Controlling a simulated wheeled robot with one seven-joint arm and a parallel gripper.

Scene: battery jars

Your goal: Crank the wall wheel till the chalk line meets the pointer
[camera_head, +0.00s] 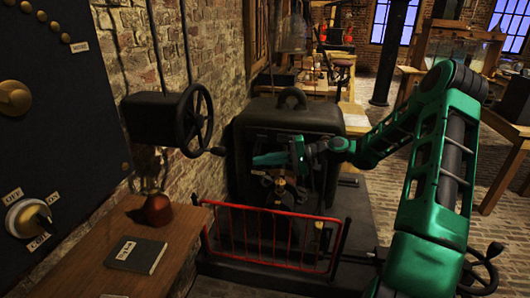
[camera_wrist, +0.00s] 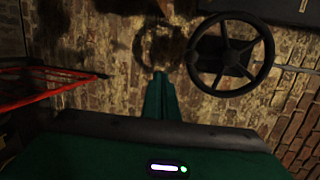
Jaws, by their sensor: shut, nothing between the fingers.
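The wall wheel (camera_head: 194,120) is black and spoked. It is mounted on a black box (camera_head: 150,118) by the brick wall, and a crank handle (camera_head: 217,151) sticks out low on its right side. The wheel (camera_wrist: 231,57) also shows upper right in the wrist view. My gripper (camera_head: 256,160) is shut and empty, to the right of the wheel and a little lower, apart from it. In the wrist view my closed fingers (camera_wrist: 160,76) point at the wall, left of the wheel. I cannot make out a chalk line or a pointer.
A red railing (camera_head: 270,235) stands below my gripper and shows at left in the wrist view (camera_wrist: 45,85).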

